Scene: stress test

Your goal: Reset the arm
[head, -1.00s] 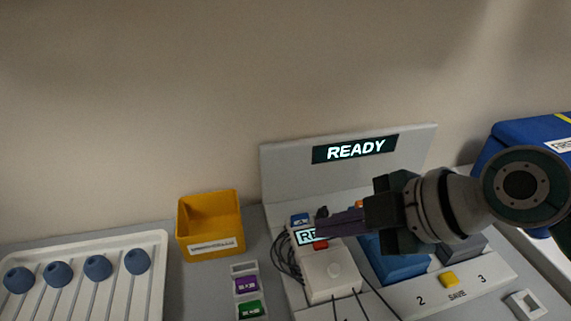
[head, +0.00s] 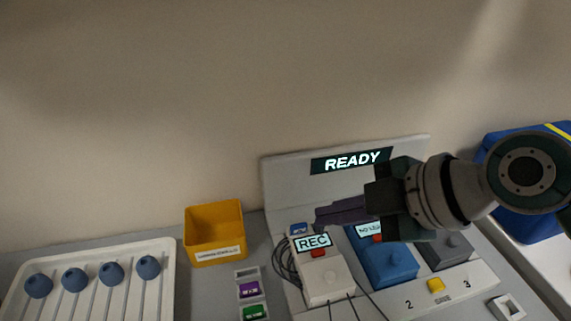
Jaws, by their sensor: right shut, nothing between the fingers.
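My right gripper (head: 322,216) comes in from the right in the head view, with its dark fingers pointing left. It is shut and empty. It hangs in front of a grey station (head: 288,182) whose display (head: 351,161) reads READY. A white device (head: 325,283) with a small REC screen (head: 312,242) stands below the fingertips in the picture. A blue device (head: 388,264) and a dark grey device (head: 450,253) stand to its right, partly behind my gripper. My left gripper is not in view.
A yellow bin (head: 214,232) stands left of the station. A white rack (head: 166,262) with several blue-tipped swabs lies at far left. Purple (head: 249,290) and green (head: 255,312) tiles lie between. A yellow button (head: 436,285) is on the station front. A blue case (head: 535,228) is at right.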

